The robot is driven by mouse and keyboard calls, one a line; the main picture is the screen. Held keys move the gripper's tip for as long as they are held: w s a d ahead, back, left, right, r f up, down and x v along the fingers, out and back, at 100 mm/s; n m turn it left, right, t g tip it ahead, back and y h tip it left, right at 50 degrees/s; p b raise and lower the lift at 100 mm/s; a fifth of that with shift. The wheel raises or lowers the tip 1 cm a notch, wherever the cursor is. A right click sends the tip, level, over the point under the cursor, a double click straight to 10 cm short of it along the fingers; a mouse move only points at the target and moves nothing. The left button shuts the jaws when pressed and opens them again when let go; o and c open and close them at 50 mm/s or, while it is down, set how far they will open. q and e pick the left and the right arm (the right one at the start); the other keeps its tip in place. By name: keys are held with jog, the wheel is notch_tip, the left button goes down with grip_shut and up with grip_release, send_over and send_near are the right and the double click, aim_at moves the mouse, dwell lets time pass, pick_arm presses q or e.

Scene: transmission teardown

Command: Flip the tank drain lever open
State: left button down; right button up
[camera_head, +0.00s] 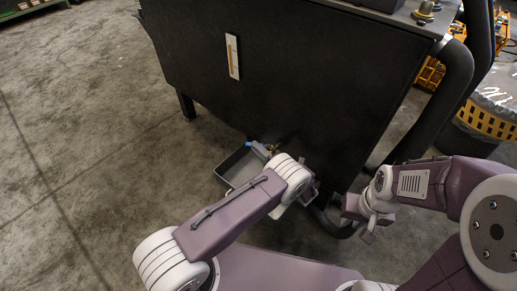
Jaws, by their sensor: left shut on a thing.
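The dark tank (300,80) fills the upper middle of the head view. A small blue lever (249,145) shows low on its front, beside a brass-coloured drain fitting (272,148). My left gripper (262,152) is at the lever, shut on it, with my wrist covering part of the contact. The lever's exact angle is too small to tell. My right gripper (362,220) hangs right of the left one, apart from the lever, near the tank's lower right. Its finger opening is unclear.
A grey tray (226,179) lies on the floor under the fitting, partly hidden by my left arm. A thick dark hose (452,95) runs down the tank's right side. The concrete floor at left is clear.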

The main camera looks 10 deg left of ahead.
pick_arm(q)
jog(key=shift+s+n+g+y, duration=0.15)
jog(key=shift+n+g+y, duration=0.15)
jog(key=c, duration=1.5)
grip_release()
